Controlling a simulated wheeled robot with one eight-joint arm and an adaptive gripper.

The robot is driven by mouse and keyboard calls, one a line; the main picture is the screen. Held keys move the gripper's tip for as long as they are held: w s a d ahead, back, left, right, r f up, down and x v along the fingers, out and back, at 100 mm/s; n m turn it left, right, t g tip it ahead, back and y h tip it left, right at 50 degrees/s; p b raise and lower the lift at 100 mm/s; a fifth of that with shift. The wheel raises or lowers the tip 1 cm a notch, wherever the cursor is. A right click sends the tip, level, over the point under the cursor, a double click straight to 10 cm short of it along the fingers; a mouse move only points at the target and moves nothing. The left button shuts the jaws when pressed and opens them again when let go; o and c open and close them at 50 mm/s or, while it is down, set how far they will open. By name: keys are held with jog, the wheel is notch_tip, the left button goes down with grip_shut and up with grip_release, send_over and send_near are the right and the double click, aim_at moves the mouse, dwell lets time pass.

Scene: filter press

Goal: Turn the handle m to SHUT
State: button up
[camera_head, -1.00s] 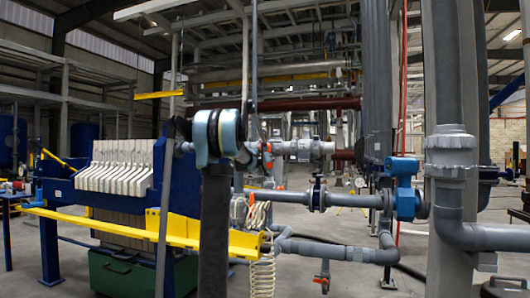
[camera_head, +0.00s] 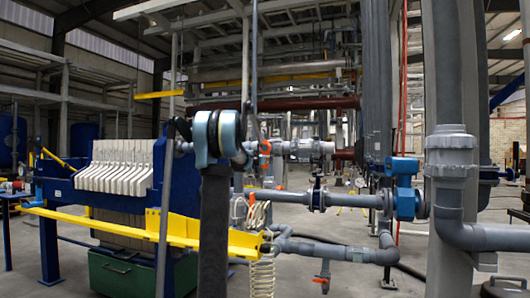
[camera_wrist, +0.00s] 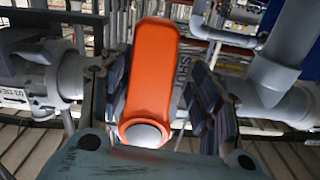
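An orange valve handle (camera_wrist: 151,75) with a round grey cap at its near end fills the middle of the wrist view. A plate lettered SHUT (camera_wrist: 183,68) shows just behind its right edge. My gripper (camera_wrist: 160,95) has its dark ridged fingers on either side of the handle. A gap shows between the handle and the right finger; the left finger is close to the handle, and I cannot tell whether it touches. In the head view, a small orange part (camera_head: 265,147) shows just right of my arm's end; my fingers cannot be made out there.
Grey pipe fittings stand close left (camera_wrist: 68,80) and right (camera_wrist: 285,105) of my gripper in the wrist view. In the head view, a filter press with white plates (camera_head: 115,167) and a yellow rail (camera_head: 180,228) is at left. A blue-topped valve (camera_head: 404,187) and thick pipes are at right.

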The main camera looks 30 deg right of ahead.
jog(key=shift+s, duration=0.1)
jog(key=v, duration=0.7)
jog(key=shift+d, duration=0.1)
dwell(0.4)
